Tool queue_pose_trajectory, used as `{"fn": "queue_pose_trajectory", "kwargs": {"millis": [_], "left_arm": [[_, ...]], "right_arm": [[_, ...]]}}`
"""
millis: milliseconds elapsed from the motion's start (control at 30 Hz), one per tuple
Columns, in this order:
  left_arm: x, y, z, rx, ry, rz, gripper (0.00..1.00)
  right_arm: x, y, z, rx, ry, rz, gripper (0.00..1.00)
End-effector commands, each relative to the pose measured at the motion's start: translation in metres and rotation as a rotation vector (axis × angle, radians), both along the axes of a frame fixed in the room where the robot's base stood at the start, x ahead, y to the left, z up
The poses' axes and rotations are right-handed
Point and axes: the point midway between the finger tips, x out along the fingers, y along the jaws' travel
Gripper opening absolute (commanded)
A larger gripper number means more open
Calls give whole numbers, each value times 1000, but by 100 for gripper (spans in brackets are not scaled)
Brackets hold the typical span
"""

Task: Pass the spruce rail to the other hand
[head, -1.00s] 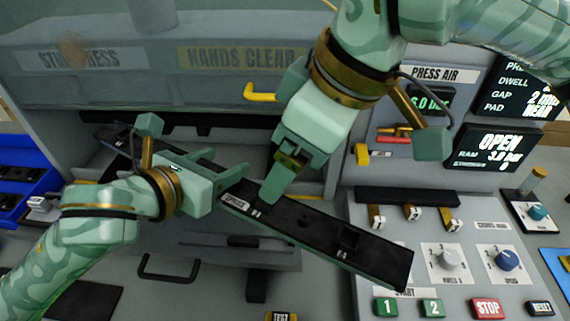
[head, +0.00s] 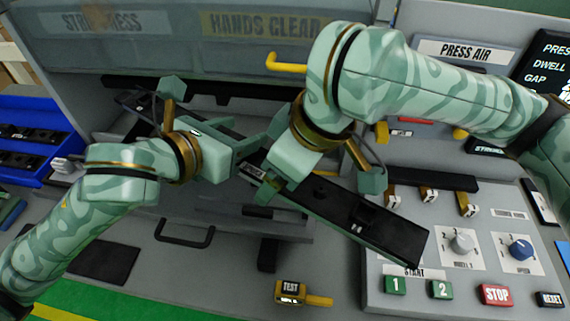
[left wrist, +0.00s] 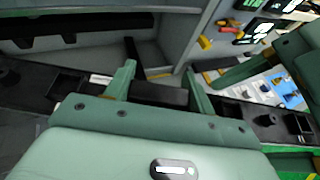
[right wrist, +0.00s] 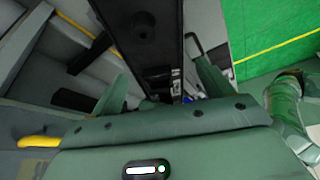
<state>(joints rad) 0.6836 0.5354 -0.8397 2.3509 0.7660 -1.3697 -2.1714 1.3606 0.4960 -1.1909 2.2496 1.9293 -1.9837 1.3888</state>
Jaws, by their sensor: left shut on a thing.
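The spruce rail (head: 345,215) is a long black bar with a pale label, slanting from upper left to lower right in the head view. My left gripper (head: 255,145) is shut on it left of the label. In the left wrist view the rail (left wrist: 40,80) runs crosswise past the fingers. My right gripper (head: 275,185) is at the rail just right of the left one, close beside it. In the right wrist view the rail (right wrist: 140,25) passes between its two spread fingers, with gaps visible at the sides. The right fingertips are partly hidden.
A press panel with start and stop buttons (head: 496,294) lies right of the rail's end. A blue bin (head: 40,120) with black parts is at far left. A yellow TEST device (head: 290,292) sits below. The press with a window (head: 190,40) stands behind.

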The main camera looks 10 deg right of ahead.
Motion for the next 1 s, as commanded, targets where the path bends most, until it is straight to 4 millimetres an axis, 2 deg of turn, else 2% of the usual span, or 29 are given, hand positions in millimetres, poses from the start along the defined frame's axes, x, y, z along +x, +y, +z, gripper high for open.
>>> {"fn": "queue_pose_trajectory", "kwargs": {"millis": [33, 167, 200, 233, 267, 300, 333, 667, 767, 1000], "left_arm": [[0, 0, 1, -1, -2, 0, 23], [0, 0, 1, -1, -2, 0, 23], [0, 0, 1, -1, -2, 0, 23], [0, 0, 1, -1, -2, 0, 23], [0, 0, 1, -1, -2, 0, 63], [0, 0, 1, -1, -2, 0, 74], [0, 0, 1, -1, -2, 0, 80], [0, 0, 5, 0, -2, 1, 80], [1, 0, 19, 0, -6, -1, 80], [1, 0, 70, 0, -9, 0, 80]], "right_arm": [[0, 0, 0, 0, 0, 0, 66], [0, 0, 0, 1, 1, 0, 30], [0, 0, 0, 1, 1, 0, 23], [0, 0, 0, 1, 1, 0, 23], [0, 0, 1, 2, 0, 0, 23], [0, 0, 1, 2, -1, 1, 23], [0, 0, 1, 2, -1, 1, 23], [0, 0, 1, 2, -1, 0, 23], [0, 0, 1, 2, -1, 0, 23], [0, 0, 1, 2, -1, 0, 23]]}}
